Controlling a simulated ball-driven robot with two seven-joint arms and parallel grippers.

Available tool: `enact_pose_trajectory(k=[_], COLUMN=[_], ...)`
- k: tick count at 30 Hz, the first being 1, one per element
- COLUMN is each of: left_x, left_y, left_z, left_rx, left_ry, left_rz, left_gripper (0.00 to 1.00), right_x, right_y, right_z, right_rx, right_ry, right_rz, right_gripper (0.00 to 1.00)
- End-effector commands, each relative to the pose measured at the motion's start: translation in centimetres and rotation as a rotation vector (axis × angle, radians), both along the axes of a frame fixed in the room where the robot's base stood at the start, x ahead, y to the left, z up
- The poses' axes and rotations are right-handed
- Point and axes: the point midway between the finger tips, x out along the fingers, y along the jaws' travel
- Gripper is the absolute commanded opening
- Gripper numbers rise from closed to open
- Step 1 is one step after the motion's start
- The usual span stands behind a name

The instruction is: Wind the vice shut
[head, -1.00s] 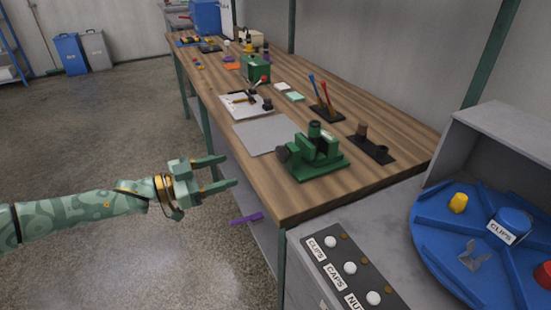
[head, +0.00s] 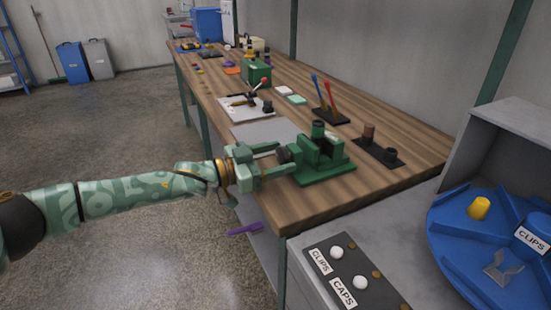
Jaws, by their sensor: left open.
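The green vice (head: 322,158) stands on the near end of the wooden bench, on a flat green base. A dark round knob (head: 284,155) sits on its left side, facing my arm. A dark-topped green cylinder (head: 318,130) shows at the vice's jaws; I cannot tell whether the jaws grip it. My left gripper (head: 283,160) is open, its two fingers pointing right with the knob at or between their tips. I cannot tell whether the fingers touch it. My right gripper is not in view.
The wooden bench (head: 300,205) runs away to the back left. A grey mat (head: 262,131) lies behind the gripper. A black holder (head: 376,152) and a tool stand (head: 331,117) are right of and behind the vice. A blue carousel (head: 460,230) is at the right.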

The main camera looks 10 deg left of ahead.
Motion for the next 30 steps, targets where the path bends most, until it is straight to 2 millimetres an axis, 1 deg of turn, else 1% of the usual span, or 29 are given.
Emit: enact_pose_trajectory(k=[1,2,3,5,11,12,15,18,21,24,30], left_x=[0.0,0.0,0.0,0.0,-0.1,-0.1,-0.1,-0.1,0.0,0.0,0.0], left_y=[0.0,0.0,0.0,0.0,0.0,0.0,0.0,0.0,0.0,0.0,0.0], left_z=[0.0,0.0,0.0,0.0,0.1,0.3,0.5,0.4,0.2,0.0,-0.2], left_rx=[0.0,0.0,0.0,0.0,0.022,0.043,0.123,0.201,0.257,0.278,0.278], left_ry=[0.0,0.0,0.0,0.0,-0.032,-0.066,-0.185,-0.302,-0.384,-0.414,-0.413], left_rz=[0.0,0.0,0.0,0.0,0.0,0.0,0.002,0.001,0.001,0.0,-0.001], left_gripper=[0.54,0.46,0.35,0.18,0.18,0.18,0.18,0.18,0.18,0.18,0.18], right_x=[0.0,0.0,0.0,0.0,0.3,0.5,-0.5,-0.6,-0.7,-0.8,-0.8], right_y=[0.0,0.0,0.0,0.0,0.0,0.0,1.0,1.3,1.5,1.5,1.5], right_z=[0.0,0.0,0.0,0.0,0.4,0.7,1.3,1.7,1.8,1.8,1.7], right_rx=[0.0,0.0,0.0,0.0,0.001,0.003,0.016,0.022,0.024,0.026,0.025], right_ry=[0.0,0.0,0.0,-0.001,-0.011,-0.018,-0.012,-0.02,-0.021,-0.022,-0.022], right_rz=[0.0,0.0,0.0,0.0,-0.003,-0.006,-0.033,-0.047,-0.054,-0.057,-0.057], right_gripper=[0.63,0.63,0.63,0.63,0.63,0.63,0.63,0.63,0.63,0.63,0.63])
